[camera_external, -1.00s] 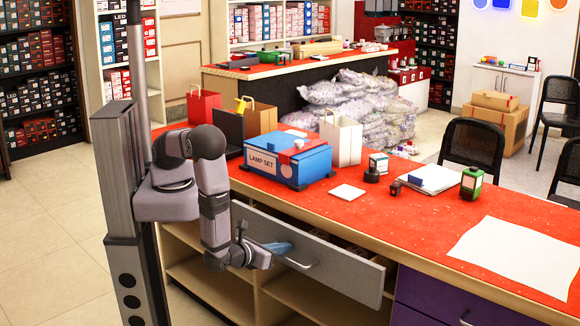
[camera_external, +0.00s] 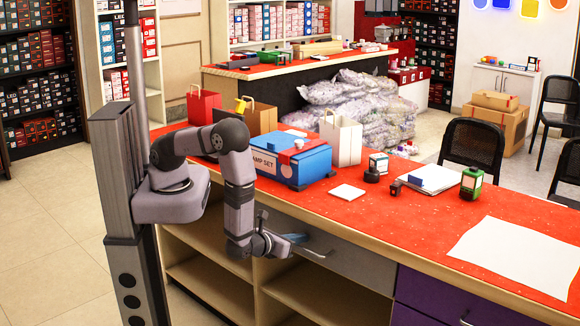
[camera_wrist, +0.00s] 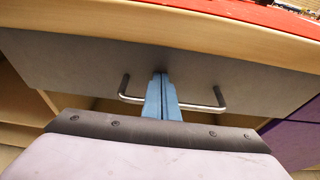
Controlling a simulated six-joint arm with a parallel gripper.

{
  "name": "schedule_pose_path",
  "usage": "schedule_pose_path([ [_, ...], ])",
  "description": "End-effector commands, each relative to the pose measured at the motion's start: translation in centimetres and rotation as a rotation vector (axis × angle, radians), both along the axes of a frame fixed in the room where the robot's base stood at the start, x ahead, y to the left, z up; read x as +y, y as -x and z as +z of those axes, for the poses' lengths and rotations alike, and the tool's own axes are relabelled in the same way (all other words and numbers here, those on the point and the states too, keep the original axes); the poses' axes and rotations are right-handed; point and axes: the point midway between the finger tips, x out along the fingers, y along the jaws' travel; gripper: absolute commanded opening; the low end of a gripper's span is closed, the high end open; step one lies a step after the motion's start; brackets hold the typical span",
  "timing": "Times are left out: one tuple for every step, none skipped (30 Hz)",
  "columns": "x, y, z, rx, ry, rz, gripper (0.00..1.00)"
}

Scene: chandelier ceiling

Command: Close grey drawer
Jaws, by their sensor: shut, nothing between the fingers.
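The grey drawer (camera_external: 345,262) sits under the red-topped counter, its front about level with the cabinet face below the wooden counter edge. Its metal bar handle (camera_external: 316,253) also shows in the wrist view (camera_wrist: 205,108). My gripper (camera_external: 303,238) is shut, with its blue fingers together and nothing between them. In the wrist view the fingers (camera_wrist: 161,78) point at the drawer front (camera_wrist: 90,65), between the two posts of the handle. The tips are at or very near the front; I cannot tell whether they touch.
A purple drawer (camera_external: 440,305) is to the right of the grey one. Open wooden shelves (camera_external: 215,285) are below and left. On the counter (camera_external: 400,220) stand a blue lamp-set box (camera_external: 305,165), paper bags and several small items. The floor at left is clear.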

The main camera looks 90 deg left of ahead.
Motion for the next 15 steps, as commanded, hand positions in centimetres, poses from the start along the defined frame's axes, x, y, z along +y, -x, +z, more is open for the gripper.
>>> schedule_pose_path([
  [0.2,-0.3,0.4,-0.012,-0.008,0.004,0.00],
  [0.2,-0.3,0.5,-0.012,-0.008,0.004,0.00],
  [0.1,-0.2,0.5,-0.012,-0.008,0.003,0.00],
  [0.0,-0.1,0.6,-0.012,-0.008,0.003,0.00],
  [-0.2,0.0,0.6,-0.012,-0.008,0.002,0.00],
  [-0.4,0.1,0.8,-0.012,-0.008,0.001,0.00],
  [-0.6,0.3,0.9,-0.012,-0.008,0.001,0.00],
  [-0.8,0.6,1.0,-0.011,-0.007,0.001,0.00],
  [-1.2,0.9,1.1,-0.012,-0.007,-0.001,0.00],
  [-1.4,1.2,1.2,-0.011,-0.006,-0.001,0.00],
  [-1.8,1.5,1.3,-0.010,-0.006,-0.002,0.00],
  [-2.2,1.9,1.5,-0.010,-0.006,-0.003,0.00],
  [-2.5,2.2,1.6,-0.010,-0.006,-0.004,0.00],
  [-2.9,2.6,1.7,-0.009,-0.006,-0.004,0.00],
  [-3.3,3.1,1.9,-0.008,-0.005,-0.004,0.00],
])
